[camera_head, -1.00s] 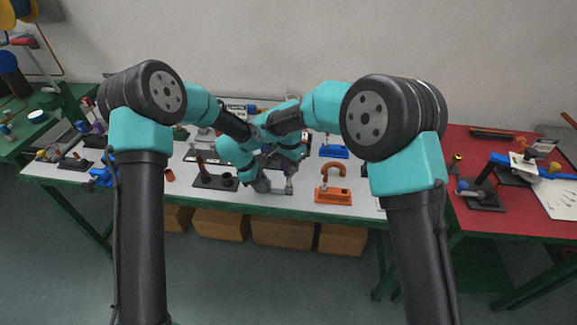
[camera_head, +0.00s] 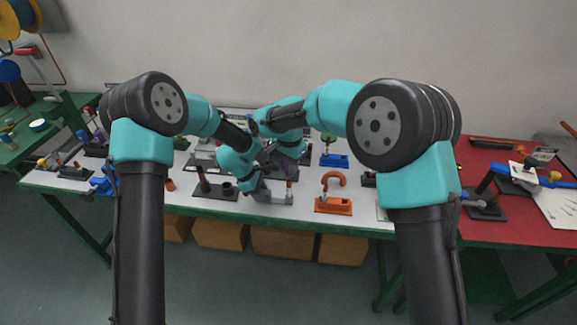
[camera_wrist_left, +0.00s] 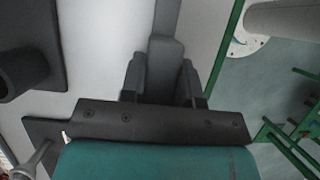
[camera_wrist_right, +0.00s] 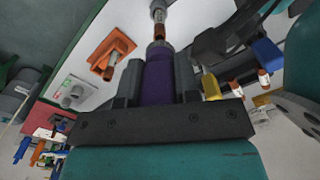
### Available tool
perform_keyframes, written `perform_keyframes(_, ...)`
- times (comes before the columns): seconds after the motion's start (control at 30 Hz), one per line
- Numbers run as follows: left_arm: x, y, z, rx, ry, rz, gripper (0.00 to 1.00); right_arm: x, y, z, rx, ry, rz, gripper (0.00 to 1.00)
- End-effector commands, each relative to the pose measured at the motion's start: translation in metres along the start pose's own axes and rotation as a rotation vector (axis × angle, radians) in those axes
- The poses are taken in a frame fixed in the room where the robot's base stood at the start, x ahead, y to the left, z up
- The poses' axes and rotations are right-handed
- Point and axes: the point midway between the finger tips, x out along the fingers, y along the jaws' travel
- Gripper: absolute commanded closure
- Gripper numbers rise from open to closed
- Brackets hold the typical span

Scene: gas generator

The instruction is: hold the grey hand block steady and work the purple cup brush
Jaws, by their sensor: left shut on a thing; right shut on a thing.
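My left gripper (camera_head: 257,190) is low over the front edge of the white table, shut on the grey hand block (camera_wrist_left: 165,65). In the left wrist view the block stands between both fingers and runs up out of the picture. My right gripper (camera_head: 290,162) is above and just right of the left one, shut on the purple cup brush (camera_wrist_right: 159,80). In the right wrist view the brush's purple body is between the fingers, with a brown part at its far end lined up with a grey piece beyond. Whether they touch is not clear. The arms hide much of both grippers.
An orange clamp on a base (camera_head: 333,205) stands right of the grippers. A dark base with a post and cup (camera_head: 215,190) stands to the left. A blue fixture (camera_head: 334,160) is behind. The red table (camera_head: 480,232) lies to the right.

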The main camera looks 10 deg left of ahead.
Motion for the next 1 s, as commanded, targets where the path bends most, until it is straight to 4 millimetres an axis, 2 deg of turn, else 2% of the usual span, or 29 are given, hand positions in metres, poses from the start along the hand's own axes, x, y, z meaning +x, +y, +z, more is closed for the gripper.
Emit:
perform_keyframes(0.2,0.000,0.000,-0.001,-0.001,0.000,-0.001,1.00,0.000,0.000,0.000,0.000,0.000,0.001,0.94)
perform_keyframes(0.23,0.000,0.000,-0.001,-0.001,0.000,-0.001,0.69,0.000,0.000,0.000,0.000,0.000,0.001,0.94)
perform_keyframes(0.53,0.000,0.000,-0.001,-0.001,0.000,0.001,0.41,0.001,0.000,0.000,0.000,0.000,0.001,0.94)
perform_keyframes(0.83,-0.003,0.000,0.000,0.000,0.000,0.002,0.41,0.001,0.000,0.000,0.000,0.000,0.001,0.94)
perform_keyframes(1.0,-0.016,0.001,-0.001,-0.001,0.000,0.004,0.41,0.001,0.000,0.000,0.000,0.000,0.001,0.94)
